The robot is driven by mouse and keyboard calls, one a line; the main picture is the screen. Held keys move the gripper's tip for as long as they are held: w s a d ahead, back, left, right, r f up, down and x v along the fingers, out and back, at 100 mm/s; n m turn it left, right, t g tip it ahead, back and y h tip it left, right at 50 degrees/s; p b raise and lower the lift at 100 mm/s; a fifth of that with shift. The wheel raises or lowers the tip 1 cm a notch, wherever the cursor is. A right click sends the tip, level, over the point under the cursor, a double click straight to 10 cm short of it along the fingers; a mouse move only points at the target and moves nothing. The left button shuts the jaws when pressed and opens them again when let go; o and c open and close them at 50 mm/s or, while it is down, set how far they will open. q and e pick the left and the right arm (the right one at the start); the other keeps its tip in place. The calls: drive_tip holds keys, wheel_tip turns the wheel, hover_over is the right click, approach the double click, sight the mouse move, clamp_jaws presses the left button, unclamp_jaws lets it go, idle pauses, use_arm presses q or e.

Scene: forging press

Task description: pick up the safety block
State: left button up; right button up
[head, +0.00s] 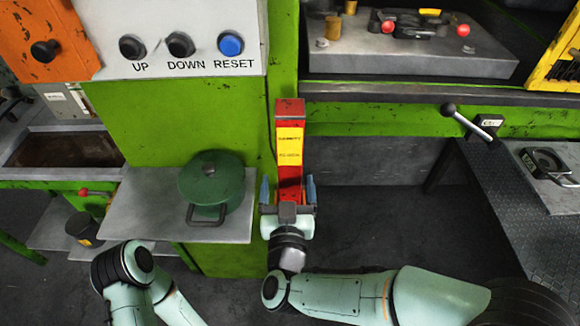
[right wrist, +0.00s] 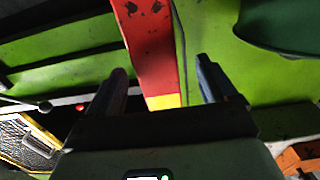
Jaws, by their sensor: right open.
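The safety block (head: 289,150) is a tall red bar with a yellow label. It stands upright against the green press frame in the head view. In the right wrist view the red block (right wrist: 152,45) runs down between the fingers, with a bit of its yellow label low down. My right gripper (head: 287,188) is open, with one finger on each side of the block's lower part. Gaps show between the fingers and the block in the right wrist view. The block's lower end is hidden behind my gripper. Of my left arm only links show; its gripper is out of view.
A green lidded pot (head: 211,185) stands on a grey shelf (head: 140,195) left of the block. A control panel (head: 175,25) with UP, DOWN and RESET buttons is above left. A lever (head: 468,122) sticks out at right. Floor right of the block is clear.

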sight(290, 177)
drive_tip(key=w, duration=0.5)
drive_tip(key=shift+w+d+f, duration=0.15)
drive_tip(key=shift+d, duration=0.1)
drive_tip(key=c, duration=1.5)
drive_tip(key=shift+r, duration=0.2)
clamp_jaws()
